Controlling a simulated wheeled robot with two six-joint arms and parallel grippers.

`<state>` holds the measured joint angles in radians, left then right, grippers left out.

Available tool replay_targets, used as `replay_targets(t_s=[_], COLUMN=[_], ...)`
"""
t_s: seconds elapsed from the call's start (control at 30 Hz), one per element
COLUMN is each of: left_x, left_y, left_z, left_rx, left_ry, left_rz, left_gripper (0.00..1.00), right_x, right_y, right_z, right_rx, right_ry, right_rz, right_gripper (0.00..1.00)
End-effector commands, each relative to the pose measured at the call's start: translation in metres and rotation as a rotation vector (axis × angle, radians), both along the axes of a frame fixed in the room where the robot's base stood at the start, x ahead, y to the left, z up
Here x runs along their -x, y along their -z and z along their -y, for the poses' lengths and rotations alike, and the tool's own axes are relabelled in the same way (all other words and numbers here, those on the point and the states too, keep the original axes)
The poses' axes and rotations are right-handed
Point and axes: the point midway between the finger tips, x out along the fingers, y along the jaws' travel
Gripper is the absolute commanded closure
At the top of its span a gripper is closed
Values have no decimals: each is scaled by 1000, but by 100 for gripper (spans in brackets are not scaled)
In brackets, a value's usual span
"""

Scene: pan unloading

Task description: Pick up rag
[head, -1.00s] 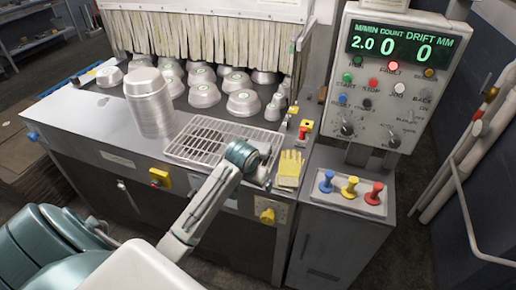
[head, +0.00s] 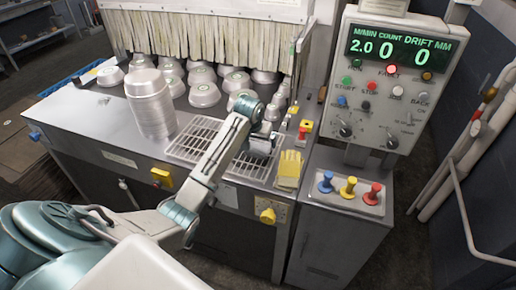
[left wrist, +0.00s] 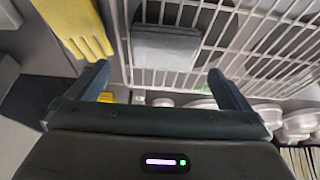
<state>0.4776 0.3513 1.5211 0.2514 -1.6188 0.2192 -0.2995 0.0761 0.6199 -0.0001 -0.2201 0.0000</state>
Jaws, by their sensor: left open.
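A grey folded rag (left wrist: 166,48) lies on the wire grate (left wrist: 255,45) in the left wrist view. My left gripper (left wrist: 158,70) is open and empty, with its two fingers apart on either side of the rag's near edge in the picture. They do not grip it. In the head view my left gripper (head: 262,146) is over the right part of the grate (head: 190,142), and the rag cannot be made out there. My right gripper is not in view.
Yellow gloves (head: 290,168) lie right of the grate, close to my left gripper. A tall pan stack (head: 150,105) stands left of it. Several loose pans (head: 203,95) sit behind. A control panel (head: 388,85) and coloured knobs (head: 348,187) are at the right.

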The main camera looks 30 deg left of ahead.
Motion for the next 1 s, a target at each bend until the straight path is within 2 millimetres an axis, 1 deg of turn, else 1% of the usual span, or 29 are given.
replay_targets(t_s=[0.17, 0.3, 0.4, 0.5, 0.77, 0.87, 0.9, 0.97, 1.0], left_x=[-4, -11, -16, -19, -19, -19, -19, -19, -19], left_y=[10, 27, 40, 47, 51, 51, 51, 51, 51], left_z=[-3, -8, -9, -10, -11, -11, -11, -11, -11], left_rx=[1, 3, 1, 0, 0, 0, 0, 0, 0], left_ry=[0, -1, 0, 0, 1, 1, 1, 1, 1], left_rz=[-5, -4, -3, -1, 0, 0, 0, 0, 0], left_gripper=[0, 0, 0, 0, 0, 18, 26, 37, 41], right_x=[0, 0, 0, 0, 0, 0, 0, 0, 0], right_y=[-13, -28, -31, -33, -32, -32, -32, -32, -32], right_z=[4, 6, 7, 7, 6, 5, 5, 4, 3], right_rx=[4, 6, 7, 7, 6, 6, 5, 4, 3], right_ry=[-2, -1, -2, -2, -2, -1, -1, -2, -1], right_rz=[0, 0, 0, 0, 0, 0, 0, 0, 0], right_gripper=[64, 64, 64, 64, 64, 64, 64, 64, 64])
